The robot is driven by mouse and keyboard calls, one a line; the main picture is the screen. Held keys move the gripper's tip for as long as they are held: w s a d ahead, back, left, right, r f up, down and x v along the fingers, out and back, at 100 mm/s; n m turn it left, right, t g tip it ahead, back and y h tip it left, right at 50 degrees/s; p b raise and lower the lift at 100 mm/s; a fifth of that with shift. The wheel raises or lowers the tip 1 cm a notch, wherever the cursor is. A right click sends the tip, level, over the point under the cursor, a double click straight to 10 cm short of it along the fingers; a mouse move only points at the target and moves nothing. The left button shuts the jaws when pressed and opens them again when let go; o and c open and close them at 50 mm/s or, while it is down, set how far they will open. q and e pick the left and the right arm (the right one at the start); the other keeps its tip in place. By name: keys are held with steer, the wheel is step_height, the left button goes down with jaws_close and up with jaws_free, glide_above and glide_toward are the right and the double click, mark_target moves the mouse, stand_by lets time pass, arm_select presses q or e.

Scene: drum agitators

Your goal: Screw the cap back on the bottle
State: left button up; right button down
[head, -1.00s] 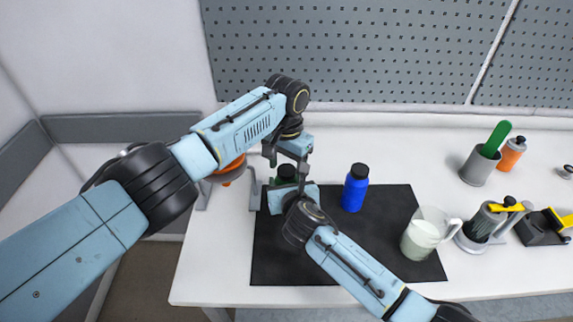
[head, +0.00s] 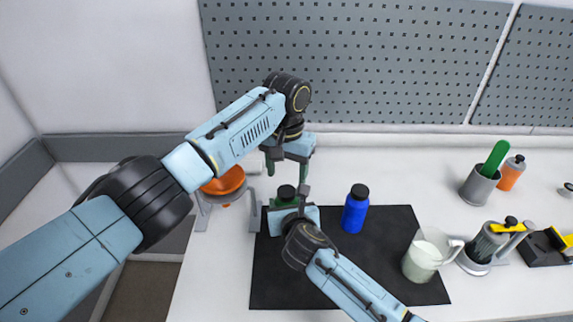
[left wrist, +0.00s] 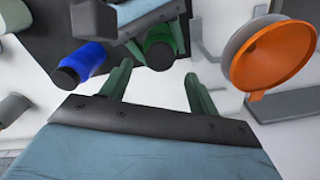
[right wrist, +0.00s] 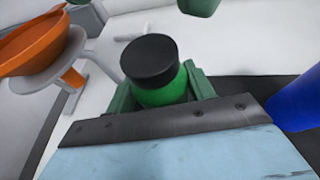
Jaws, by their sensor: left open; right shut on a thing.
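A green bottle (right wrist: 165,93) with a black cap (right wrist: 149,60) stands upright on the dark mat's left part. In the head view the cap (head: 286,192) is on top of the bottle; I cannot tell how tight it is. My right gripper (right wrist: 160,85) is shut around the bottle's body below the cap. My left gripper (head: 287,168) is open, pointing down above the cap and apart from it. In the left wrist view the green bottle (left wrist: 159,35) and its cap (left wrist: 160,57) show beyond and between the open fingers.
A blue bottle (head: 355,212) with a black cap stands close to the right of the green one. An orange funnel (head: 226,181) on a grey stand is to the left. A beaker (head: 422,258) is at the mat's right edge.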

mark_target(287, 191)
arm_select(q)
steer(key=n, duration=0.1)
steer(key=r+n, duration=0.1)
steer(key=n, duration=0.3)
steer(key=shift+d+r, duration=0.1)
steer(key=shift+r, duration=0.25)
steer(key=n, duration=0.2)
steer(key=r+n, duration=0.1)
steer(key=n, duration=0.1)
steer(key=shift+r+n, duration=0.1)
steer(key=shift+n, duration=0.2)
steer(key=shift+f, duration=4.05)
steer(key=c, duration=1)
steer(key=m, duration=0.4)
steer(key=shift+m, duration=0.4)
steer(key=shift+c, duration=0.2)
steer(key=m, duration=0.5)
